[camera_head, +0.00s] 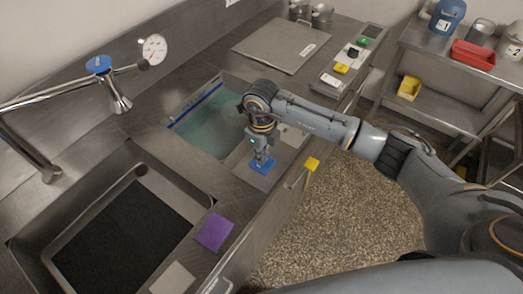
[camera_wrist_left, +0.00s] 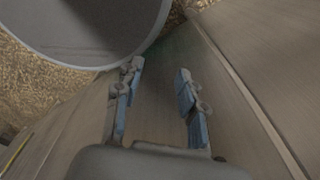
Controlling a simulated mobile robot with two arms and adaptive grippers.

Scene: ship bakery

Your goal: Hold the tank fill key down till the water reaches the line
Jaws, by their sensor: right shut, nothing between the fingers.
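The tank (camera_head: 181,121) is a rectangular basin in the counter, holding teal water (camera_head: 212,128). A blue line (camera_head: 197,106) runs along its far left wall, and the water surface looks below it. A flat blue key (camera_head: 264,169) sits on a grey panel just in front of the tank. My right gripper (camera_head: 261,160) is shut and empty, pointing down with its fingertips at the blue key. Whether the key is pressed down cannot be told. My left gripper (camera_wrist_left: 158,95) is open and empty in the left wrist view; it is not seen in the head view.
A sink (camera_head: 145,180) with a dark bottom and a tap (camera_head: 118,98) are at left. A purple pad (camera_head: 214,232) and a yellow tag (camera_head: 312,164) are near the counter's front edge. A round gauge (camera_head: 153,49) is on the back wall. A shelf (camera_head: 448,98) stands at right.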

